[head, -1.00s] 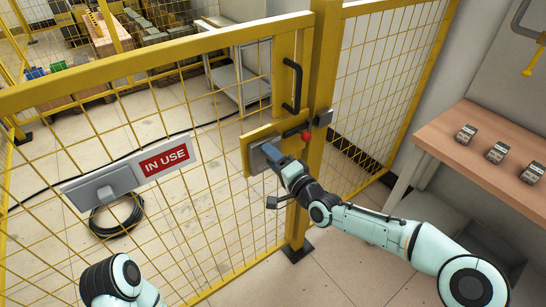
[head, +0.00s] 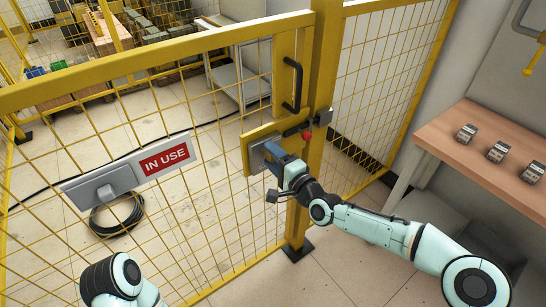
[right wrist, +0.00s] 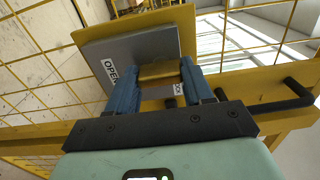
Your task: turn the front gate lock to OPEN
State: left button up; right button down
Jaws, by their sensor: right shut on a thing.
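The front gate lock is a grey plate (head: 257,160) on a yellow backing on the gate, beside the yellow post. In the right wrist view the grey plate (right wrist: 97,53) carries a white label reading OPEN (right wrist: 109,69) at its left and a second label, partly hidden by a finger. A brass-coloured lock knob (right wrist: 159,73) stands out from the plate. My right gripper (right wrist: 158,80) has its blue fingers on both sides of the knob and is shut on it. In the head view my right gripper (head: 272,151) hides the knob. My left gripper is out of view; only part of that arm shows.
A black gate handle (head: 291,85) is above the lock, and a red ball-ended latch (head: 306,135) is beside it. A sign reading IN USE (head: 166,160) with a grey slider hangs on the mesh. A wooden bench (head: 480,150) with several small devices stands right.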

jog(key=shift+c, duration=2.2)
grip_release()
jog(key=p+v, duration=0.2)
jog(key=v, duration=1.1)
jog(key=shift+s+d, duration=0.1)
jog(key=shift+s, duration=0.05)
jog(key=s+f+n+g+h+p, duration=0.1)
jog(key=s+f+g+h+p, duration=0.2)
jog(key=f, duration=0.8)
jog(key=s+f+n+g+p, duration=0.1)
jog(key=s+f+g+p, duration=0.4)
jog(key=f, duration=0.6)
jog(key=s+d+f+n+g+h, duration=0.1)
jog(key=s+f, duration=0.3)
jog(key=s, duration=0.4)
jog(key=s+d+f+n+g+h+p, duration=0.1)
jog(key=s+f+g, duration=0.3)
jog(key=s, duration=0.4)
jog(key=s+d+f+n+g+h+p, duration=0.1)
jog(key=s+d+f+n+g+h, duration=0.1)
jog(key=s, duration=0.6)
notch_tip(320, 180, down, 2)
jog(key=shift+d+f+n+g, duration=0.1)
jog(key=shift+d+n+g, duration=0.2)
jog(key=shift+n, duration=0.2)
